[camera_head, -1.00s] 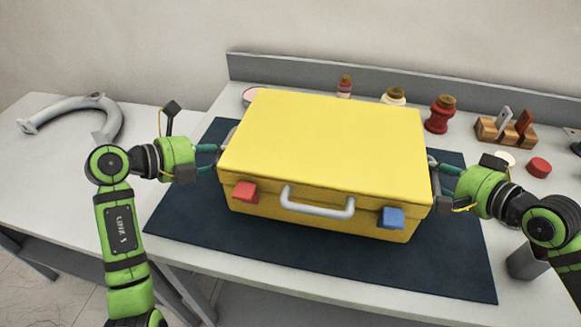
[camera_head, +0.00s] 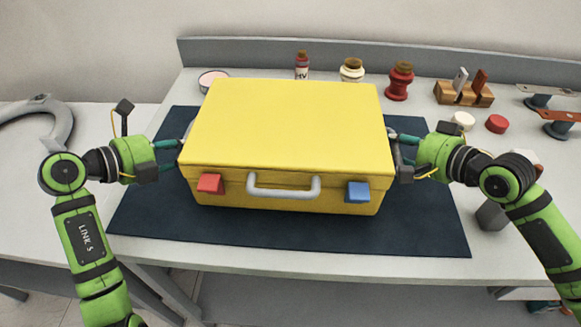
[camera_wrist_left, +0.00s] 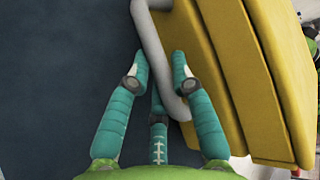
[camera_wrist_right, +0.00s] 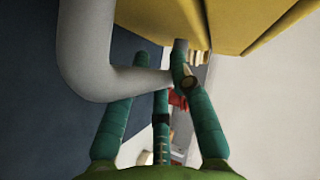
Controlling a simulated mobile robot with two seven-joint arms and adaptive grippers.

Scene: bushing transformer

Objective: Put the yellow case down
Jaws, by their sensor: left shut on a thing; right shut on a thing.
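The yellow case (camera_head: 288,125) is lid up over the dark blue mat (camera_head: 290,235), its grey front handle (camera_head: 284,192), red latch (camera_head: 209,183) and blue latch (camera_head: 358,191) facing me. I cannot tell whether its underside touches the mat. My left gripper (camera_head: 178,146) is at the case's left end, shut on a grey side handle (camera_wrist_left: 150,35) in the left wrist view. My right gripper (camera_head: 400,138) is at the right end, shut on the other side handle (camera_wrist_right: 85,45) in the right wrist view. The case's underside is hidden from the head view.
Behind the mat stand a small bottle (camera_head: 302,65), a cream jar (camera_head: 351,70), a red jar (camera_head: 399,82) and a wooden block (camera_head: 464,93). Red (camera_head: 497,124) and white caps lie right. A grey block (camera_head: 491,215) is beside the mat's right edge.

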